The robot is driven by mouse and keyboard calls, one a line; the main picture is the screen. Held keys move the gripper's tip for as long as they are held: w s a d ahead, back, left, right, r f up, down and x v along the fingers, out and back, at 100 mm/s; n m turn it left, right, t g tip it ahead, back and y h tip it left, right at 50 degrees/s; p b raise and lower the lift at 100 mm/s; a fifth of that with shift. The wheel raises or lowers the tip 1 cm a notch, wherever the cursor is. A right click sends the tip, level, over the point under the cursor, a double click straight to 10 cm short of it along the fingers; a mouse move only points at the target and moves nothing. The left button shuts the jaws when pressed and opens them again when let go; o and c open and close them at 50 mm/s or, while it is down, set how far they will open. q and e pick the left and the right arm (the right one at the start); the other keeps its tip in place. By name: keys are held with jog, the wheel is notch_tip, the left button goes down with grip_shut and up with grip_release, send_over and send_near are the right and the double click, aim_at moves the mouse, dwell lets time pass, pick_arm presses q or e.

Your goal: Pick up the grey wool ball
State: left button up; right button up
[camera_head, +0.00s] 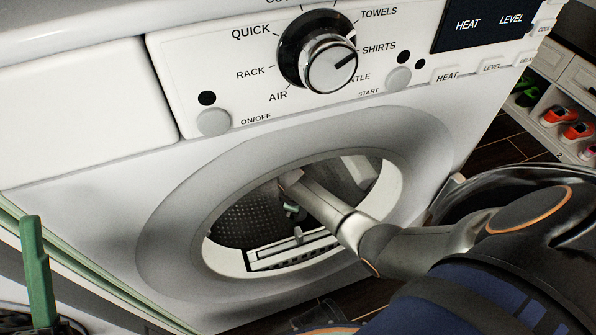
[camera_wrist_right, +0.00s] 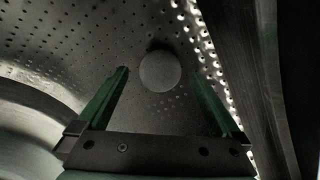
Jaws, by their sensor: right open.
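The grey wool ball (camera_wrist_right: 160,71) rests against the perforated drum wall in the right wrist view. My right gripper (camera_wrist_right: 162,80) is open, with its two green fingers apart. The ball shows between and just beyond the fingertips, and I see nothing held. In the head view my right arm reaches through the round dryer opening, and part of the right gripper (camera_head: 294,211) shows inside the drum. The ball cannot be made out in the head view. A green finger-like part stands at the lower left of the head view; my left gripper's jaws are not clearly seen.
A control knob (camera_head: 331,64) is above. A shoe shelf (camera_head: 555,130) stands at the far right.

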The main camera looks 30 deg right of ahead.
jog(key=shift+b+x, duration=0.35)
jog(key=shift+x, duration=0.6)
jog(key=shift+r, duration=0.15)
jog(key=shift+c, duration=0.4)
jog(key=c, duration=1.3)
